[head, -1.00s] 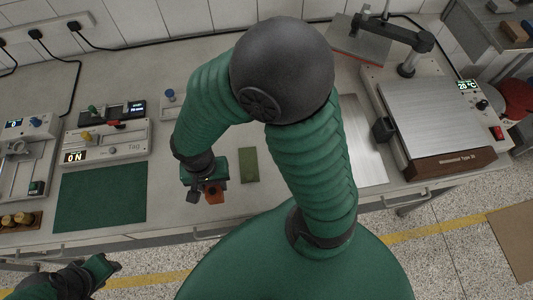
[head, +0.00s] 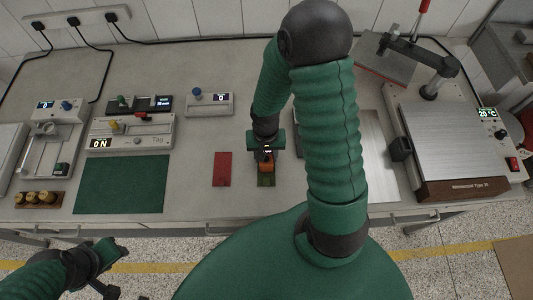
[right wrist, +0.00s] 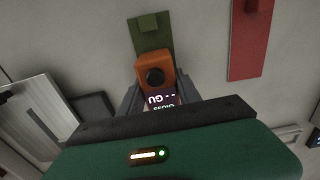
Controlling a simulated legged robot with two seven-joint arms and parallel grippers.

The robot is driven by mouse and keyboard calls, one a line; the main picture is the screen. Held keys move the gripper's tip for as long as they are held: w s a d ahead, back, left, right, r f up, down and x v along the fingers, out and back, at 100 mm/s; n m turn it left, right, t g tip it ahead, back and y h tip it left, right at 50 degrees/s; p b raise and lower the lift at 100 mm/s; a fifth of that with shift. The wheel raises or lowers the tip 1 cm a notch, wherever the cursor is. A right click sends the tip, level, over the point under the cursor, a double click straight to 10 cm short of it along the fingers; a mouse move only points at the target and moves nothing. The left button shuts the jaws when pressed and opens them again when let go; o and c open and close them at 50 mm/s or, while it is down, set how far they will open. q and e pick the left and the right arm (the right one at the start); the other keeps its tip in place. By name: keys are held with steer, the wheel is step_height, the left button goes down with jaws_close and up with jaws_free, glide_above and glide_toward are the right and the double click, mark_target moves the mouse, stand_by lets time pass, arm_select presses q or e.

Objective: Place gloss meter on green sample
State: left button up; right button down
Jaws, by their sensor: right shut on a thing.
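My right gripper (head: 266,153) is shut on the gloss meter (head: 265,163), a small orange block with a dark display. In the right wrist view the gloss meter (right wrist: 155,72) shows a black round knob between the fingers. The green sample (head: 265,181) is a flat strip on the table, partly hidden by the meter. In the right wrist view the green sample (right wrist: 151,36) extends beyond the meter and has a small raised green block. I cannot tell if meter and sample touch. My left gripper (head: 108,270) is at the lower left, away from the table objects.
A red sample (head: 222,169) lies just left of the green one; it also shows in the right wrist view (right wrist: 250,40). A dark green mat (head: 122,185) and several instruments stand left. A metal plate (head: 378,150) and a hot plate (head: 450,145) are right.

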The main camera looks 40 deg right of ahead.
steer(key=shift+a, duration=0.4)
steer(key=shift+s, duration=0.1)
steer(key=c, duration=1.1)
jaws_free()
steer(key=shift+o, duration=1)
steer(key=shift+d+f, duration=0.1)
steer(key=shift+d, duration=0.15)
steer(key=shift+o, duration=0.3)
steer(key=shift+d+f, duration=0.1)
steer(key=shift+d, duration=0.25)
steer(key=shift+a+r, duration=0.1)
steer(key=shift+r, duration=0.1)
step_height(320, 180, up, 12)
steer(key=p, duration=0.2)
arm_select(q)
steer(key=shift+s+a+r, duration=0.2)
steer(key=shift+a+r, duration=0.3)
steer(key=shift+r, duration=0.35)
arm_select(e)
steer(key=a+r+n+t, duration=0.2)
steer(key=a+n, duration=0.6)
steer(key=a, duration=0.2)
steer(key=shift+a+r+t, duration=0.3)
steer(key=shift+a, duration=0.1)
